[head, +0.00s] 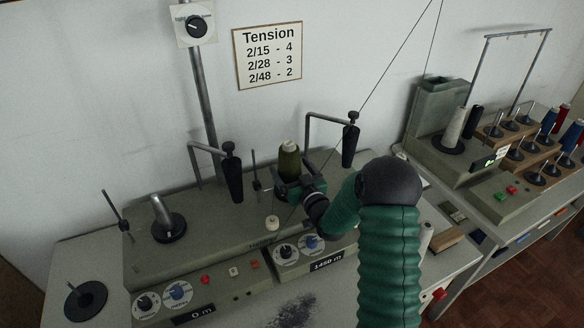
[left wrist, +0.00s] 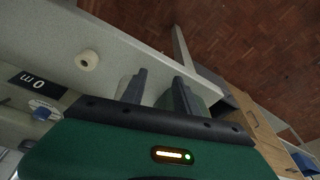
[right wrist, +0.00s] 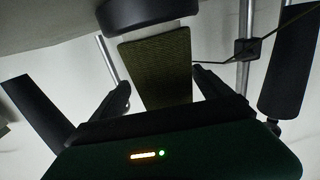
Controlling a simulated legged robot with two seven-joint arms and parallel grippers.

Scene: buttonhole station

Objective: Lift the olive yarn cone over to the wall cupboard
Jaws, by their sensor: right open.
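The olive yarn cone (head: 289,160) stands on the left winding machine, under the tension card. My right gripper (head: 300,187) is at the cone's lower front. In the right wrist view, which looks upside down, the cone (right wrist: 160,70) shows between the two spread fingers of that gripper (right wrist: 155,95); I see a gap on each side. The cone's wide end is against a dark round disc (right wrist: 148,12). My left gripper shows only in its wrist view (left wrist: 160,85); its fingers are apart with nothing clearly held. No wall cupboard can be made out in the head view.
Dark tension arms (head: 232,172) and another (head: 350,140) flank the cone. An empty spindle (head: 163,215) stands left. A second machine (head: 440,150) with several cones is at the right. A wooden drawer unit (left wrist: 262,130) shows in the left wrist view.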

